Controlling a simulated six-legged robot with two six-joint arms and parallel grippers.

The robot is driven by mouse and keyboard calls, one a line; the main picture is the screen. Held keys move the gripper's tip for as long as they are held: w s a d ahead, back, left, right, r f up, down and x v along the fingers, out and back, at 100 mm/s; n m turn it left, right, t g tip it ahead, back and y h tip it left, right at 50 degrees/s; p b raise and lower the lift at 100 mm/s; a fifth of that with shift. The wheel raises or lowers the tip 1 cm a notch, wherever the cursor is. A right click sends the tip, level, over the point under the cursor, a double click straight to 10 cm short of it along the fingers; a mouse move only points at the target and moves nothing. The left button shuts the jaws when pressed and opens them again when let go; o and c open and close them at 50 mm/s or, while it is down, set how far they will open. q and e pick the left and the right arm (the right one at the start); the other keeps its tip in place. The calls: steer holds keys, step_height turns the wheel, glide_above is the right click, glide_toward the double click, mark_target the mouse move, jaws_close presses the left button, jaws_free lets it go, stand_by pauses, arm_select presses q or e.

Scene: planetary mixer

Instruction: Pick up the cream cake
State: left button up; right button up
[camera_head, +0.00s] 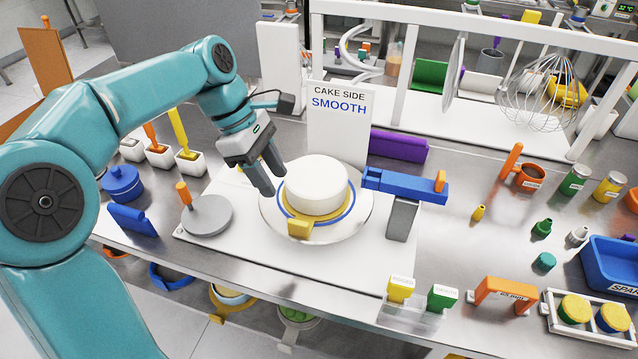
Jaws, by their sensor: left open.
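The cream cake (316,184) is a white round cylinder standing upright on a yellow board (299,228) with a blue ring around it. Both rest on a pale round turntable (357,222) in the middle of the bench. My left gripper (268,176) is open, just left of the cake, with its dark fingers pointing down toward the turntable's left edge. It holds nothing, and I cannot tell whether a finger touches the turntable. My right gripper is not in view.
A sign reading "CAKE SIDE SMOOTH" (338,120) stands behind the cake. A blue arm-like bar (405,185) on a grey post is close on the right. A grey disc with an orange handle (207,215) lies on the left. Bare metal bench (470,250) shows at right.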

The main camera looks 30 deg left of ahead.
arm_select(q)
glide_above(297, 222)
steer(key=a, duration=0.2)
steer(key=f, duration=0.7)
steer(key=shift+s+b, duration=0.2)
steer(key=shift+b, duration=0.1)
steer(key=shift+s+d+f, duration=0.15)
steer(key=shift+d+f, duration=0.2)
steer(key=shift+f, duration=0.05)
steer(key=x, duration=0.4)
steer(key=shift+a+f, duration=0.1)
steer(key=shift+a, duration=0.05)
steer(key=shift+f, duration=0.4)
steer(key=shift+w, duration=0.25)
jaws_close()
